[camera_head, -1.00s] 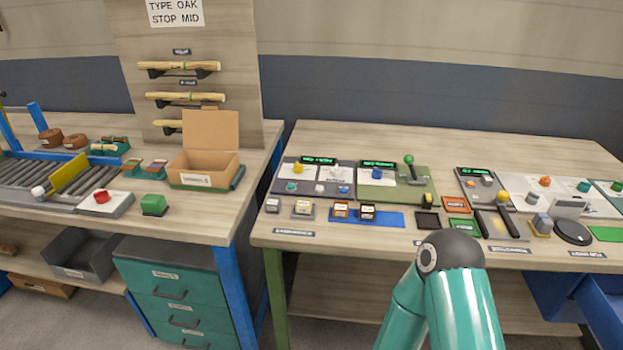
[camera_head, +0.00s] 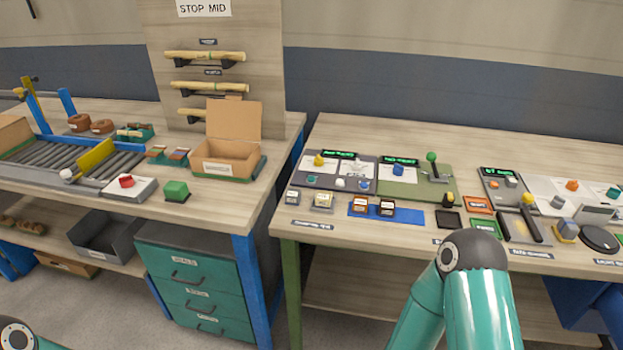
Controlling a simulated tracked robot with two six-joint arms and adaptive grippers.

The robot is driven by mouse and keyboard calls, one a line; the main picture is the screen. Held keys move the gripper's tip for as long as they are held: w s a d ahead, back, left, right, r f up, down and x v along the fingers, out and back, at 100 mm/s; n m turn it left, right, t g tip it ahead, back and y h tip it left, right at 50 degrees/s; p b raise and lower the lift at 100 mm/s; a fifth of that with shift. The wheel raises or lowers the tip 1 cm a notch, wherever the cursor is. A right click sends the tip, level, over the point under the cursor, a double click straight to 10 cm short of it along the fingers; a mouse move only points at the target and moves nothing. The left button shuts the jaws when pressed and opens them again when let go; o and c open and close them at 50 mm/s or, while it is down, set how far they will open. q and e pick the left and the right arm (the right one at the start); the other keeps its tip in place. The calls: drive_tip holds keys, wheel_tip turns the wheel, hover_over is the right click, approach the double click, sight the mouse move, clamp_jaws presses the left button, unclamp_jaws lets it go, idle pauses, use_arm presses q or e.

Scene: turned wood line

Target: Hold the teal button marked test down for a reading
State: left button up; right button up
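A small teal button (camera_head: 312,180) sits at the front left of the dark grey panel (camera_head: 367,180) on the right-hand bench. Another teal button (camera_head: 613,192) sits on the white panel (camera_head: 541,187) near the right edge of the view. The lettering by both is too small to read, so I cannot tell which is marked test. My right arm shows as a teal link with a dark joint in front of the bench. A dark joint of my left arm shows at the bottom left corner. Neither gripper is in view, and nothing covers the two teal buttons.
A blue mat (camera_head: 413,215) with small blocks lies in front. An open cardboard box (camera_head: 227,158) and a roller conveyor (camera_head: 50,155) are on the left bench.

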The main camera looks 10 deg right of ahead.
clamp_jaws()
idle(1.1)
